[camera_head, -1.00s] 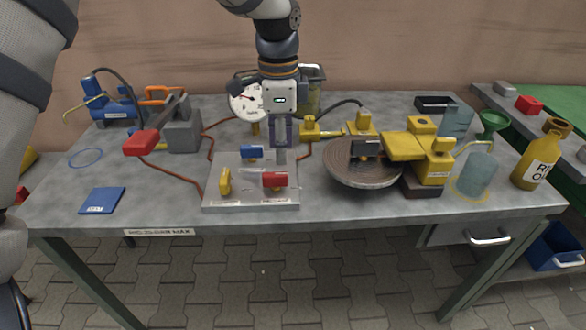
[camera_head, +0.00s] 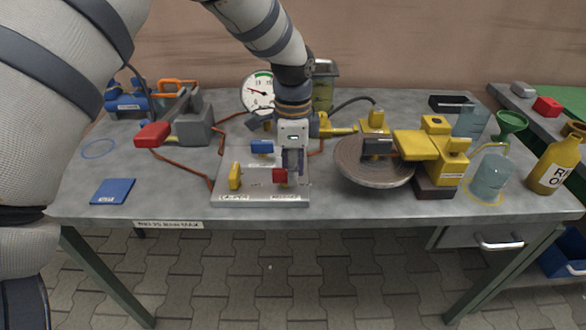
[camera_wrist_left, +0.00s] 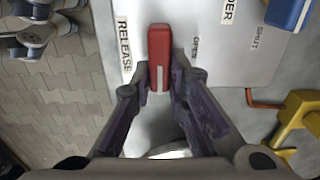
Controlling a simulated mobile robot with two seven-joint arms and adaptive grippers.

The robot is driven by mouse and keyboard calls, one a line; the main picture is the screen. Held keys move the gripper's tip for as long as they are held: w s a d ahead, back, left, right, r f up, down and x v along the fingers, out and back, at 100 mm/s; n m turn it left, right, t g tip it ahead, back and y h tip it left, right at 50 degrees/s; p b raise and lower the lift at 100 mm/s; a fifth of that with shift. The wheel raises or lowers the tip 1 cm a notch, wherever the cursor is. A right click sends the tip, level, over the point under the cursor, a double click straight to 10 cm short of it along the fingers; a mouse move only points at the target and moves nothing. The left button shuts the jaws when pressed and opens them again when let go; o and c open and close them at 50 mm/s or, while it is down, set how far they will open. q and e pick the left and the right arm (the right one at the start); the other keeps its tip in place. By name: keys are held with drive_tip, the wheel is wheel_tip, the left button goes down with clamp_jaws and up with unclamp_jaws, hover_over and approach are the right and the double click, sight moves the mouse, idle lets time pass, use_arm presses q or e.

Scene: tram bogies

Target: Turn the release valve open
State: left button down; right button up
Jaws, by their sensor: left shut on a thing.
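The release valve's red handle (camera_head: 279,176) stands on the grey valve plate (camera_head: 222,200). It also shows in the left wrist view (camera_wrist_left: 159,45), upright in the picture, between the labels RELEASE (camera_wrist_left: 124,45) and OPEN (camera_wrist_left: 196,48). My left gripper (camera_head: 290,172) reaches down onto it from above; in the wrist view its fingertips (camera_wrist_left: 159,80) close on both sides of the handle's near end. The gripper partly hides the handle in the head view. My right gripper is in neither view.
A blue handle (camera_head: 262,147) and a yellow handle (camera_head: 235,176) stand close by on the same plate. A round disc (camera_head: 372,172) and a yellow device (camera_head: 425,145) are to the right. A gauge (camera_head: 257,92) stands behind. A blue booklet (camera_head: 113,191) lies at left.

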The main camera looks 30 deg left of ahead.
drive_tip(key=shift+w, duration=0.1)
use_arm(q)
drive_tip(key=n, duration=0.4)
drive_tip(key=shift+w+a+p, duration=0.2)
drive_tip(key=shift+w+p, duration=0.05)
drive_tip(key=shift+p, duration=0.05)
drive_tip(key=n, duration=0.4)
drive_tip(key=shift+w+a+n, duration=0.15)
drive_tip(key=shift+a+n, duration=0.15)
drive_tip(key=shift+n, duration=0.1)
drive_tip(key=n, duration=0.4)
drive_tip(key=shift+a, duration=0.3)
drive_tip(key=shift+a+n+p, duration=0.15)
drive_tip(key=shift+n, duration=1.1)
drive_tip(key=shift+a+n+p, duration=0.15)
drive_tip(key=shift+n, duration=1.1)
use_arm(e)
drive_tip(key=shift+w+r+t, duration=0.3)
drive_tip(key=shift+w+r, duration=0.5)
use_arm(q)
drive_tip(key=c, duration=1.6)
unclamp_jaws()
drive_tip(key=shift+o, duration=0.2)
